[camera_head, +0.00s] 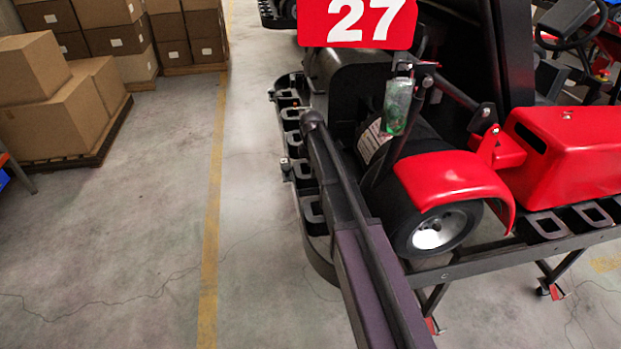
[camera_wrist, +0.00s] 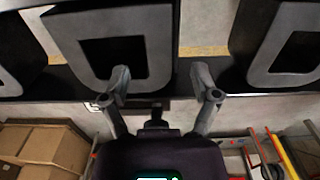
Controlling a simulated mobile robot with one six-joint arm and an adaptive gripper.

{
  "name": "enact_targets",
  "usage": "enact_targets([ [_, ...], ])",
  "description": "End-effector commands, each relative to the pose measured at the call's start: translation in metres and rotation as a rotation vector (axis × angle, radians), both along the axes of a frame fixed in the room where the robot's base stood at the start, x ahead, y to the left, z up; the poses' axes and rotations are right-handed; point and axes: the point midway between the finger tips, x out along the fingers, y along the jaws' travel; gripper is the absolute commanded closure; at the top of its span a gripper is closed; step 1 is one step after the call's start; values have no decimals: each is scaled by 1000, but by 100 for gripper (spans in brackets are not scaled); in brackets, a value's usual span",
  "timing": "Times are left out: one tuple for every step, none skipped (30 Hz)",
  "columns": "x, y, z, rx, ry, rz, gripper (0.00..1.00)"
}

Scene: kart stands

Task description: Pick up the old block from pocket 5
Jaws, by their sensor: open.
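I cannot tell whether that square is a block or an empty hole. Similar pockets stand to the right (camera_wrist: 265,60) and at the left edge (camera_wrist: 18,55). In the head view a row of dark pockets (camera_head: 313,208) lines the left side of the kart stand. My arm covers part of it and hides my gripper. No pocket number is readable.
A kart with a red fender (camera_head: 450,178) and wheel (camera_head: 440,230) sits close right of my arm, under a red 27 plate (camera_head: 358,22). Cardboard boxes (camera_head: 60,110) stand at left. The floor around the yellow line (camera_head: 212,220) is clear.

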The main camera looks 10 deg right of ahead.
Motion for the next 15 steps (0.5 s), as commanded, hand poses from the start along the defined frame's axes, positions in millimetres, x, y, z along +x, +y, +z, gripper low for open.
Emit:
enact_targets([
  [0, 0, -8, 0, 0, 0, 21],
  [0, 0, -11, 0, 0, 0, 21],
  [0, 0, -14, 0, 0, 0, 21],
  [0, 0, -16, 0, 0, 0, 21],
  [0, 0, -19, 0, 0, 0, 21],
  [0, 0, -22, 0, 0, 0, 21],
  [0, 0, -24, 0, 0, 0, 21],
  [0, 0, -26, 0, 0, 0, 21],
  [0, 0, -29, 0, 0, 0, 21],
  [0, 0, -31, 0, 0, 0, 21],
  [0, 0, -33, 0, 0, 0, 21],
  [0, 0, -35, 0, 0, 0, 21],
  [0, 0, -36, 0, 0, 0, 21],
  [0, 0, -37, 0, 0, 0, 21],
  [0, 0, -38, 0, 0, 0, 21],
])
